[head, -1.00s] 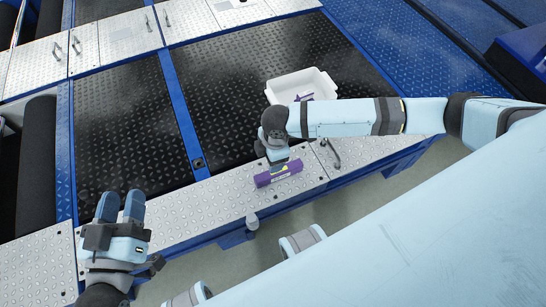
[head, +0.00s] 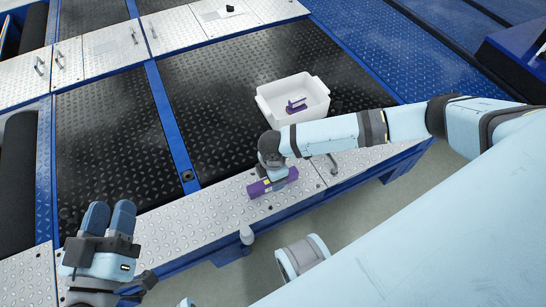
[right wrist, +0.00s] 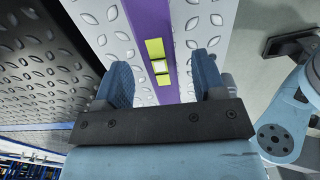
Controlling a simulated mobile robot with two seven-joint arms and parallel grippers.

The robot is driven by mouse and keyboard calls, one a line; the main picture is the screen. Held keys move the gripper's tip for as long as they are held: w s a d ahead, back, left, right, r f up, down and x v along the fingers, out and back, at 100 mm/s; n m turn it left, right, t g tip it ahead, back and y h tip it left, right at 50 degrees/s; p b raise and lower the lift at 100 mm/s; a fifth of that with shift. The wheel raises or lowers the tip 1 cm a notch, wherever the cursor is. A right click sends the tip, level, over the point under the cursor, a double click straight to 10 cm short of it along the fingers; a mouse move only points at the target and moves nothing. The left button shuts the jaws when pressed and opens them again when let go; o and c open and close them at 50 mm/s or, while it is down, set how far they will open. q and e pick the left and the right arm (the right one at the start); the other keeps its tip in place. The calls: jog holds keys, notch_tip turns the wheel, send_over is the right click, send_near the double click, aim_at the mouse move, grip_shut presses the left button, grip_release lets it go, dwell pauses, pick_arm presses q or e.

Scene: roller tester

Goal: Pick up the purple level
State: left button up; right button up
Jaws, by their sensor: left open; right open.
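The purple level (head: 259,188) lies on the silver diamond-plate ledge, under my right gripper in the head view. In the right wrist view the purple level (right wrist: 152,35) with its yellow-green vial runs between the two fingers of my right gripper (right wrist: 164,80). The fingers are apart, with one on each side of the level and gaps beside it. In the head view my right gripper's fingertips are mostly hidden behind its wrist. My left gripper (head: 108,220) is at the lower left, open and empty, above the ledge.
A white bin (head: 311,98) holding a purple item (head: 296,105) stands on the black plate behind the ledge. A small white bottle-like object (head: 246,233) is at the ledge's front edge. A handle (head: 333,165) rises from the ledge right of the level.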

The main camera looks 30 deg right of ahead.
notch_tip(320, 180, down, 3)
jog(key=shift+r+b, duration=0.15)
jog(key=shift+b, duration=0.15)
pick_arm(q)
notch_tip(320, 180, down, 2)
jog(key=shift+f+g, duration=0.1)
jog(key=shift+g, duration=0.4)
pick_arm(e)
jog(key=shift+r, duration=0.1)
jog(key=c, duration=1.1)
jog(key=shift+c, duration=0.2)
jog(key=shift+r, duration=0.1)
jog(key=shift+r+p, duration=0.4)
jog(key=shift+r, duration=0.2)
pick_arm(q)
notch_tip(320, 180, up, 7)
jog(key=t+p, duration=0.3)
jog(key=p, duration=0.2)
jog(key=shift+a+f+n+g+y+p, duration=0.1)
jog(key=shift+a+f+g+y+p, duration=0.3)
jog(key=shift+f, duration=0.5)
jog(key=shift+a+f+n+g+y+p, duration=0.1)
jog(key=shift+a+f+g+y+p, duration=0.3)
jog(key=shift+f, duration=0.5)
jog(key=shift+a+f+n+g+y+p, duration=0.1)
jog(key=shift+a+f+g+y+p, duration=0.35)
jog(key=shift+f, duration=0.45)
pick_arm(e)
notch_tip(320, 180, up, 19)
jog(key=shift+f, duration=0.2)
